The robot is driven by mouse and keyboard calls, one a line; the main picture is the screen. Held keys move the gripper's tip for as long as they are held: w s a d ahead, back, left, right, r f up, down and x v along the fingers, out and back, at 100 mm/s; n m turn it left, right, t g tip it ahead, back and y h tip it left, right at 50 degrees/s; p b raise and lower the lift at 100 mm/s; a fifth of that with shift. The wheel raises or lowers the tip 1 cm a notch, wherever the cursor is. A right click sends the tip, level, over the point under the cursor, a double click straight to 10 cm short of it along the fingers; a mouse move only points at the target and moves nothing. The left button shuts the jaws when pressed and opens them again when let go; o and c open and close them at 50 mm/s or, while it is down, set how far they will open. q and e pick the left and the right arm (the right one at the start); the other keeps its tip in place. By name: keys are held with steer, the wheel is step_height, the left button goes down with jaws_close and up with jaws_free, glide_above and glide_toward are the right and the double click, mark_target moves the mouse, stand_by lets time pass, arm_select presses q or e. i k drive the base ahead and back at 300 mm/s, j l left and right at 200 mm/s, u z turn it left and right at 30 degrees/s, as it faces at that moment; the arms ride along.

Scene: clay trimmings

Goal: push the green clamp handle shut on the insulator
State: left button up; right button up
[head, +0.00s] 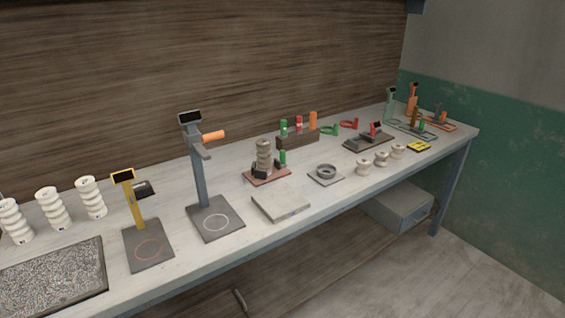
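A brown ribbed insulator (264,150) stands upright at mid-bench on a reddish base plate (270,176). Dark clamp blocks (261,170) sit around its foot. A short green handle (282,157) stands about upright just right of the insulator. I cannot tell at this size whether the clamp touches the insulator. Neither of my grippers is in view.
Behind stands a rack (298,138) with green, red and orange handles. White insulators (53,209) stand far left.

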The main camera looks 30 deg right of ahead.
mark_target(278, 164)
steer(key=i+l+u, duration=0.1)
steer(key=l, duration=0.5)
steer(key=i+l+u, duration=0.15)
steer(key=l, duration=0.4)
steer(key=l+u, duration=0.1)
steer(key=l, duration=0.5)
